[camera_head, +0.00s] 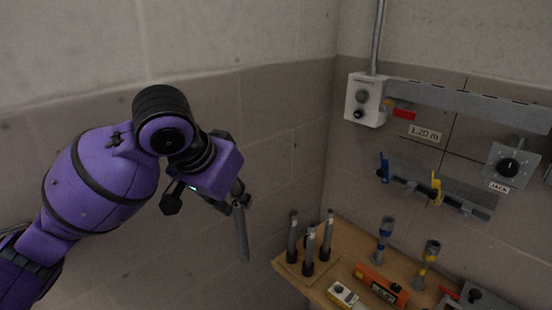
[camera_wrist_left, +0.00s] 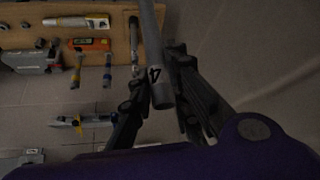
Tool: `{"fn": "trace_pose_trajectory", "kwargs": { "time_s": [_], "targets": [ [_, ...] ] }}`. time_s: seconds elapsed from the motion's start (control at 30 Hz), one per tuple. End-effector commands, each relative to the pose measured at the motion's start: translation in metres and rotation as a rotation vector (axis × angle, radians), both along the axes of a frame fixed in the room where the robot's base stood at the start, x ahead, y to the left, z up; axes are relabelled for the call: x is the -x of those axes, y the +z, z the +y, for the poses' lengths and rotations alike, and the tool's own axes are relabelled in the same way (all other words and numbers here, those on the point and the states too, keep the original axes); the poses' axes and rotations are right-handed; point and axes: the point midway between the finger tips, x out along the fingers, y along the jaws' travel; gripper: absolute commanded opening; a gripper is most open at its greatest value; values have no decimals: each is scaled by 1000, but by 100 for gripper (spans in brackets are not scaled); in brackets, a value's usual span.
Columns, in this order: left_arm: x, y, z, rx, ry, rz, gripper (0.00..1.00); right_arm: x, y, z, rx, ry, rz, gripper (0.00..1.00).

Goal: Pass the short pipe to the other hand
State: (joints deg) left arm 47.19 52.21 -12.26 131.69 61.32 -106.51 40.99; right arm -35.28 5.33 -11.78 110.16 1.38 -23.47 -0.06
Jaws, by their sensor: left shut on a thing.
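My left gripper (camera_head: 238,197) is shut on a grey pipe (camera_head: 242,234) and holds it in the air, left of the wooden shelf. The pipe hangs steeply down from the jaws, slightly tilted. In the left wrist view the pipe (camera_wrist_left: 153,50) runs between the two dark fingers and bears a dark mark like a "4". Its upper end in the head view is hidden by the gripper. My right gripper is in neither view.
A wooden shelf (camera_head: 283,263) at the lower right carries several upright grey rods (camera_head: 310,248), an orange device (camera_head: 380,285) and blue- and yellow-banded fittings. A white switch box (camera_head: 364,101) and a rail are on the wall. Room around the pipe looks free.

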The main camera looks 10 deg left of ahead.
Motion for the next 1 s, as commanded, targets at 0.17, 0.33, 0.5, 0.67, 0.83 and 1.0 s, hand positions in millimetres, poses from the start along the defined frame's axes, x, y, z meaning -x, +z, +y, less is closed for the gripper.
{"fn": "trace_pose_trajectory", "kwargs": {
  "time_s": [0.17, 0.33, 0.5, 0.67, 0.83, 1.0],
  "targets": [
    [-4, -6, -25, 4, -118, 3, 0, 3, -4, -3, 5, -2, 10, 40],
    [-11, -16, -68, 5, -330, 2, 0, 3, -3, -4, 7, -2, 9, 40],
    [-18, -25, -109, 5, -532, 0, 0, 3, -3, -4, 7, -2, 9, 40],
    [-21, -30, -132, 4, -653, -1, 0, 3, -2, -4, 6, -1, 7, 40],
    [-22, -33, -141, 2, -701, -1, 0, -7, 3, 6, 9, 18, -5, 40],
    [-22, -33, -141, 2, -704, -3, 0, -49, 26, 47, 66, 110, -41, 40]
  ]
}}
